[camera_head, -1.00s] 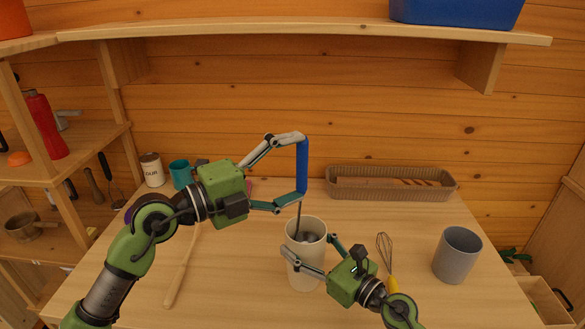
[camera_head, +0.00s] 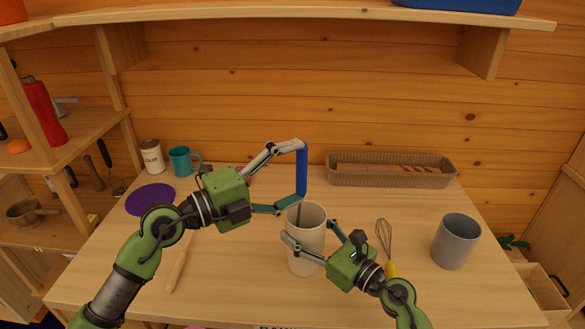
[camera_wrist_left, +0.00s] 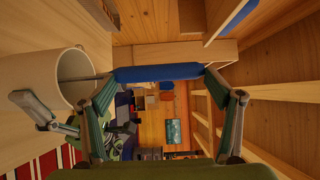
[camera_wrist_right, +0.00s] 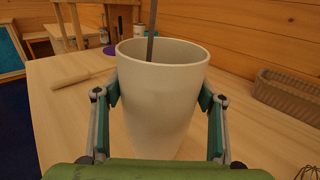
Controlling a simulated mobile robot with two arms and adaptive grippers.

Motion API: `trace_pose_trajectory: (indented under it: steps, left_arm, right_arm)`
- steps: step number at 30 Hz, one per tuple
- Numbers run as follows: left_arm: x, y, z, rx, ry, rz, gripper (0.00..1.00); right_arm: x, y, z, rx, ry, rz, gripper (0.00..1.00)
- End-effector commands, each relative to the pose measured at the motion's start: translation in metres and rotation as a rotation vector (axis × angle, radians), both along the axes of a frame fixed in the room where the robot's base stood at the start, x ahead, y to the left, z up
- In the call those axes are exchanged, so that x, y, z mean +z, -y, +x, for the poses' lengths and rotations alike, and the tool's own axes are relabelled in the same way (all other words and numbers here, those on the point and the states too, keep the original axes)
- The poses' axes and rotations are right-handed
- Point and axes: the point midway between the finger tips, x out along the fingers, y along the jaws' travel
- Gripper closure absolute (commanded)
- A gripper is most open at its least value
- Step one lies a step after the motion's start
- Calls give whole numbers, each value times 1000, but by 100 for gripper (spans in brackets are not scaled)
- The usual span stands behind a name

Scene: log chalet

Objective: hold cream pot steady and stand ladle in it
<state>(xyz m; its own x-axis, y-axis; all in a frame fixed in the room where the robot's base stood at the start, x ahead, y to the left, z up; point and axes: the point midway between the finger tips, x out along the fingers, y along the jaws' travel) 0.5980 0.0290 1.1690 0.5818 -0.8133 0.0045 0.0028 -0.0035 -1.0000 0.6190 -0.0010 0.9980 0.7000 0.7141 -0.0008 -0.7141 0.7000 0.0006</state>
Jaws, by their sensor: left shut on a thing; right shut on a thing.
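The cream pot (camera_head: 307,255) stands upright on the table, and my right gripper (camera_head: 308,247) is shut on its sides. It fills the middle of the right wrist view (camera_wrist_right: 165,110), between both fingers. My left gripper (camera_head: 301,170) is shut on the blue handle of the ladle (camera_head: 302,172), above the pot. The ladle is upright, its grey shaft (camera_wrist_right: 151,30) running down inside the pot's rim. Its bowl is hidden inside the pot. The blue handle also lies between the fingertips in the left wrist view (camera_wrist_left: 158,72).
A grey cup (camera_head: 456,242) and a whisk (camera_head: 385,240) are to the right. A long basket (camera_head: 390,181) stands at the back. A shelf (camera_head: 300,22) hangs above.

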Motion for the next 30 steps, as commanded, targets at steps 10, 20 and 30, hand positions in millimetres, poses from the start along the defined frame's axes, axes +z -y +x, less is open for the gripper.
trace_pose_trajectory:
  steps: [10, 20, 30]
  left_arm:
    - [-5, 0, 0, 0, 0, -1, 38]
    - [-5, 0, 0, 0, -1, -1, 0]
    - [-7, -32, -21, 3, -2, 3, 0]
  right_arm:
    - [-1, 0, 0, 0, -1, -1, 62]
    - [-1, 0, 0, 0, -2, -1, 62]
    - [-1, 0, 0, -1, -1, -1, 62]
